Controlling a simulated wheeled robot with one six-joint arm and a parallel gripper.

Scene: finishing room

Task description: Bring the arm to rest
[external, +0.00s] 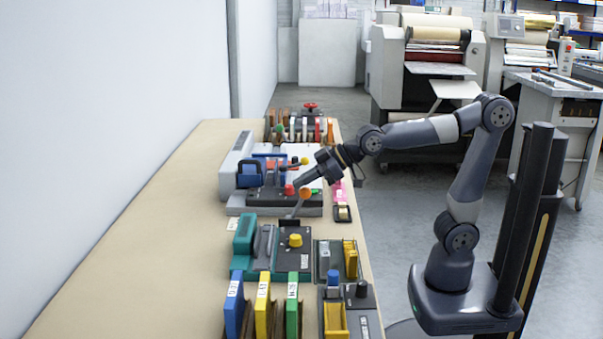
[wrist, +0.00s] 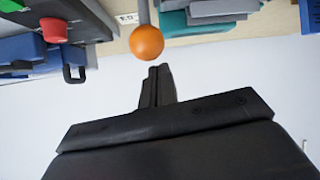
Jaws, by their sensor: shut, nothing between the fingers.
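My gripper (external: 297,183) is shut and empty. In the external view my arm reaches left from its column over the bench, with the gripper low above the machines. An orange ball knob (external: 305,193) on a thin metal lever is right by the fingertips. In the wrist view the closed fingers (wrist: 158,72) point at the orange knob (wrist: 147,42), with a small gap showing between them. I cannot tell the exact distance in depth.
The bench (external: 130,235) carries several machines close around my gripper: a grey one with a red button (external: 289,189), and a dark box with a yellow knob (external: 295,240). Blue, yellow and green binders (external: 263,305) stand in front. The bench's left part is clear.

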